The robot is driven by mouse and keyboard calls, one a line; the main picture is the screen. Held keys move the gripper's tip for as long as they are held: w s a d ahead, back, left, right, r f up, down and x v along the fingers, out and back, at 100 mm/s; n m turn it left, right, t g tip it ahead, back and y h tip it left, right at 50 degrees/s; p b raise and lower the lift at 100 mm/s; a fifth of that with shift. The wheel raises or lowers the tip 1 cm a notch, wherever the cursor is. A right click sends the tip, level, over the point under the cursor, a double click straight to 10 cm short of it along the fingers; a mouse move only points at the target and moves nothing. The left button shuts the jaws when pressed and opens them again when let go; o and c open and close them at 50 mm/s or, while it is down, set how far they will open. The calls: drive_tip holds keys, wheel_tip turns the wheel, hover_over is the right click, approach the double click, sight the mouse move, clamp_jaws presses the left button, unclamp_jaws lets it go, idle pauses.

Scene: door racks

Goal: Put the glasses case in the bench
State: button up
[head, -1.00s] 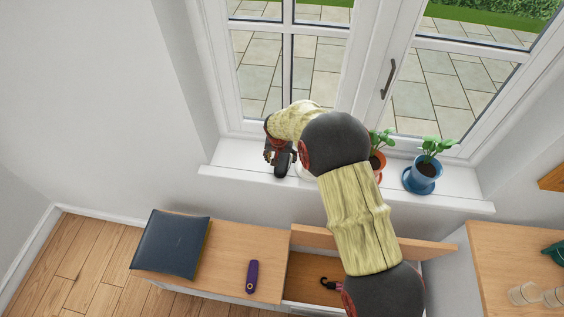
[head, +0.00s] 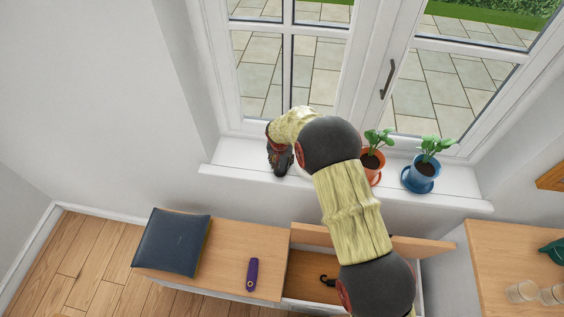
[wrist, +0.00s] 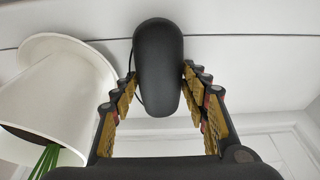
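The glasses case, a smooth black rounded oblong (wrist: 158,40), stands between the two fingers of my gripper (wrist: 160,78) in the wrist view. The fingertips lie against its two sides, so my gripper looks shut on it. In the head view my gripper (head: 278,152) is low over the left part of the windowsill, with the dark case (head: 284,165) partly hidden by it. The bench (head: 225,258) is below, with its lid (head: 312,237) raised at the right part and a compartment (head: 302,275) open.
A dark cushion (head: 172,243) and a purple oblong object (head: 252,274) lie on the bench's closed left part. A dark hooked item (head: 327,280) is in the compartment. Orange (head: 371,161) and blue (head: 420,178) plant pots stand on the sill; a white pot (wrist: 60,95) is beside my gripper.

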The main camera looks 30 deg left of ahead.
sight(282, 158)
drive_tip(key=c, duration=0.8)
drive_tip(key=shift+o, duration=0.2)
drive_tip(key=shift+r, duration=0.1)
drive_tip(key=shift+r+b, duration=0.3)
drive_tip(key=shift+r, duration=0.1)
wheel_tip(282, 158, up, 2)
drive_tip(key=shift+w+r+b, duration=0.1)
drive_tip(key=shift+b, duration=0.4)
drive_tip(key=s+d+r, duration=0.2)
drive_tip(key=r, duration=0.1)
drive_tip(key=s+d+r+b, duration=0.1)
drive_tip(key=r, duration=0.1)
drive_tip(key=shift+s+d+r, duration=0.15)
drive_tip(key=shift+r, duration=0.1)
drive_tip(key=s+d+r+b, duration=0.2)
drive_tip(key=s+d+r, duration=0.2)
drive_tip(key=s+d, duration=0.2)
drive_tip(key=shift+s+d+r, duration=0.2)
drive_tip(key=shift+s+d, duration=0.1)
drive_tip(key=shift+d, duration=0.1)
